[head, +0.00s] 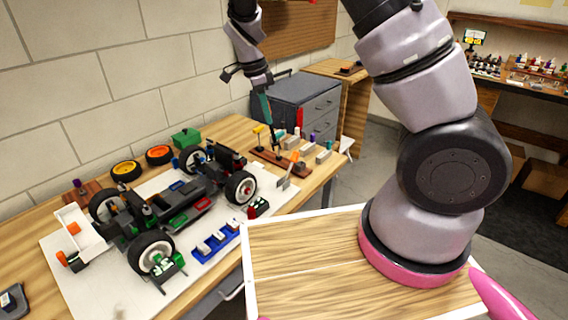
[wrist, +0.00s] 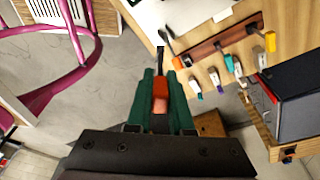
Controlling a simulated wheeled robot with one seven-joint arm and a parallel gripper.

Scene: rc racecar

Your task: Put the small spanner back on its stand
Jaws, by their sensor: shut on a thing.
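In the wrist view my gripper (wrist: 161,75) has green fingers shut on a small tool with a red-orange handle (wrist: 160,92). A thin dark shaft extends beyond the fingertips; I take it for the small spanner, though its head is too small to make out. In the head view my gripper (head: 268,112) points down above the back part of the table, with the tool mostly hidden. The brown stand (head: 267,158) lies on the table below it. In the wrist view the stand (wrist: 205,48) is up and right of the tool, apart from it.
A partly built RC car (head: 180,205) sits on a white mat left of the stand. Several grey blocks with coloured tops (wrist: 214,77) stand beside the stand. A dark drawer cabinet (head: 305,95) is behind it. Yellow- and orange-handled tools are at the stand.

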